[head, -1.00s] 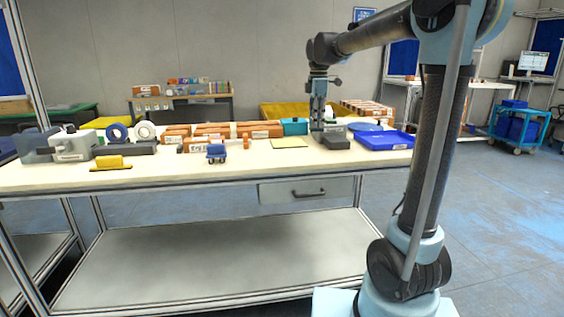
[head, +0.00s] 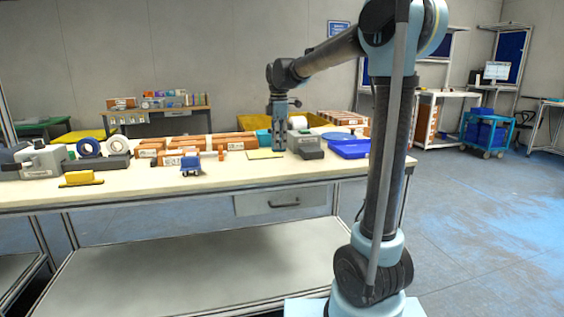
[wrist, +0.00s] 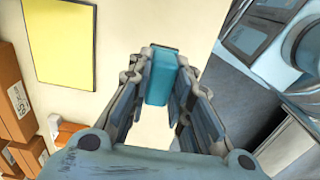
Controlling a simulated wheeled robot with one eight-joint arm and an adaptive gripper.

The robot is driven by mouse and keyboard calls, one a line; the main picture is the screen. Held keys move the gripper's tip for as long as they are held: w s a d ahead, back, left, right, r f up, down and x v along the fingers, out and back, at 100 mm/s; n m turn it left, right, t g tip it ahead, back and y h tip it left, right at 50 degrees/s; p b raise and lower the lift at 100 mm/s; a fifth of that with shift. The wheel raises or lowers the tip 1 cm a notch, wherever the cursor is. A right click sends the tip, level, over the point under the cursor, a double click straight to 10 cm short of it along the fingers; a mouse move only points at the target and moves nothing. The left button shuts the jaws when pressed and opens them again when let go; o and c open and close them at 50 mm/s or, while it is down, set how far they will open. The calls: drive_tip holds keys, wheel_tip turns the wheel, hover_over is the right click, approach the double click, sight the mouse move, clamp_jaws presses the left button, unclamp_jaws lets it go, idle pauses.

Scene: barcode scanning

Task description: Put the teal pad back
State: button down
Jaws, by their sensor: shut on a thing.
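The teal pad (wrist: 162,76) is a small teal block between the fingertips of my gripper (wrist: 162,90) in the wrist view. The fingers are shut on it, one on each side, with pale tabletop beyond. In the head view my gripper (head: 279,145) points down low over the right part of the table (head: 225,172). I cannot make out the held pad there. A yellow sheet (head: 265,155) lies flat just left of my gripper; it shows at upper left in the wrist view (wrist: 65,42).
A teal box (head: 263,137) stands behind and left of my gripper. A dark grey device (head: 308,148) and a blue tray (head: 349,149) are to the right. Orange-brown boxes (head: 168,159) and a blue item (head: 191,165) are to the left. The table's front strip is mostly clear.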

drive_tip(key=shift+f, duration=3.15)
drive_tip(key=c, duration=1.4)
unclamp_jaws()
drive_tip(key=shift+c, duration=0.2)
